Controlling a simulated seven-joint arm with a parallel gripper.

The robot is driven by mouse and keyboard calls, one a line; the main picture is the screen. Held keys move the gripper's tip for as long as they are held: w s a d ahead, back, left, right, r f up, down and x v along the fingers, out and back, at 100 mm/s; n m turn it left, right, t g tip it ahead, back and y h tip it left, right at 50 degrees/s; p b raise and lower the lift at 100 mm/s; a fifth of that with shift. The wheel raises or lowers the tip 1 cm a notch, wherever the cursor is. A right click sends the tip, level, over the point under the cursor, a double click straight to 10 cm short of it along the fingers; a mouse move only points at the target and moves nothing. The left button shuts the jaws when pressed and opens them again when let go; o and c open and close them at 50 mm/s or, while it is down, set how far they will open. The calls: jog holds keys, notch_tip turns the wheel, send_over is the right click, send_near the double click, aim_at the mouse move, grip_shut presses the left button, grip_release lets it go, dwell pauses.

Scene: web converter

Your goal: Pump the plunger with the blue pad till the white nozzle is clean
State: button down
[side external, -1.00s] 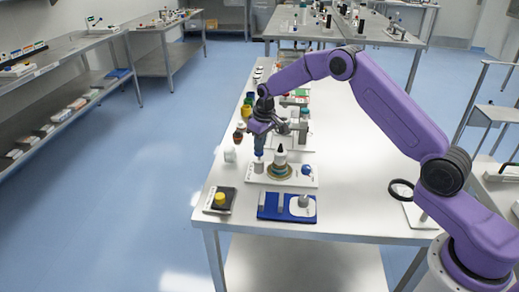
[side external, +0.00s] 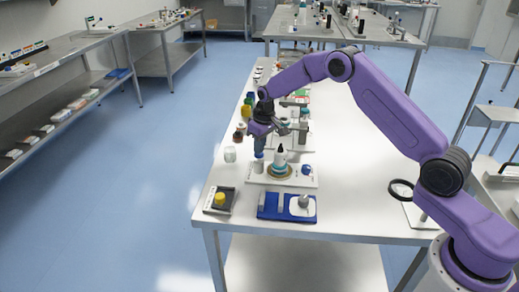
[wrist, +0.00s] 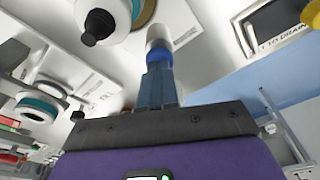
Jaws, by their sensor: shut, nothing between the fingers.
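A pale grey-white cylinder stands upright at the left of a white board (side external: 310,183); it also shows in the wrist view (wrist: 158,33). On its end is a bright blue pad (wrist: 158,56). My gripper (wrist: 158,70) points down onto this pad with its fingers together and nothing between them; the tips appear to touch it. My gripper (side external: 259,152) is right above the cylinder in the side view. Next to it, a white bottle with a black tip (side external: 281,157) stands on a round tan base. I cannot clearly make out a white nozzle.
A blue knob (side external: 307,170) is on the same board. In front are a blue tray (side external: 270,212) and a dark tray with a yellow knob (side external: 220,199). A clear cup (side external: 230,154) stands at left. Several bottles line the table behind. The table's right side is mostly clear.

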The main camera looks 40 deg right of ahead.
jog(key=shift+r, duration=1.5)
notch_tip(320, 180, up, 6)
dwell(0.4)
